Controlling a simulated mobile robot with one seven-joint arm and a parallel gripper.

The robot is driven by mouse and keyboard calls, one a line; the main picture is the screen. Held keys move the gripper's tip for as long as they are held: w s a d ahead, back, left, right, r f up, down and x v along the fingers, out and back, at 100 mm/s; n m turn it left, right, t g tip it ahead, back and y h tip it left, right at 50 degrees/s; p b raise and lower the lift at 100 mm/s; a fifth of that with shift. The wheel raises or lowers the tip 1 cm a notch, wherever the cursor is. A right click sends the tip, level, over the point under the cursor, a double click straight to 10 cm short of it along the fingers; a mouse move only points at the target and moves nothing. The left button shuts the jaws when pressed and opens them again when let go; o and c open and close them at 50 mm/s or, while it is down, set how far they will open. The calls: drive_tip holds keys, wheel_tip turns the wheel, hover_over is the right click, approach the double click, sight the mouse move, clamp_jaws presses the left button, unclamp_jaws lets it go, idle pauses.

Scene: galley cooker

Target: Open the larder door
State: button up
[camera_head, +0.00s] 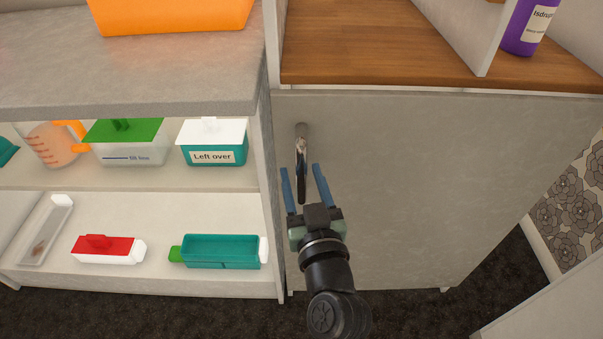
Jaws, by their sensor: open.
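The larder door (410,190) is a pale grey panel under a wooden worktop, and it looks closed. Its handle (301,150) is a vertical metal bar near the door's upper left edge. My gripper (303,172) is open, with its two blue fingers on either side of the lower part of the handle. I cannot tell whether the fingers touch the handle or the door. The gripper's body is in front of the door below the handle and hides part of the panel.
Open shelves on the left hold a green-lidded box (127,142), a "Left over" tub (212,143), a red-lidded box (107,248) and a teal tray (220,251). An orange container (170,14) and a purple bottle (527,27) stand above. Dark floor (490,265) shows at right.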

drive_tip(key=shift+w+a, duration=0.1)
drive_tip(key=shift+w, duration=0.2)
clamp_jaws()
idle(1.3)
